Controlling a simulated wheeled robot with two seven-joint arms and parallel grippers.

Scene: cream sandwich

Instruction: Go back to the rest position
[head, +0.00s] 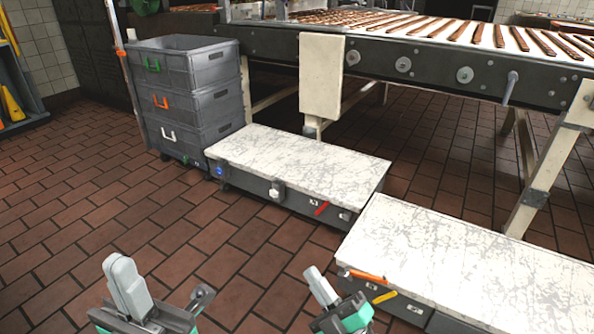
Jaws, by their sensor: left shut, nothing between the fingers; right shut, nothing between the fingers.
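My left gripper (125,287) is at the bottom left of the head view, a grey and teal shape above the brown tiled floor. My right gripper (321,287) is at the bottom centre, in front of the near corner of the right white-topped platform. Both are shut and empty. They are apart from each other, and neither is seen touching anything. The lower parts of both are cut off by the frame's bottom edge.
Two low platforms with scuffed white tops, one at the middle (297,159) and one at the right (480,268), stand before a conveyor (430,62) carrying brown bars. Stacked grey crates (205,105) stand at the upper left. The tiled floor (90,200) at left is clear.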

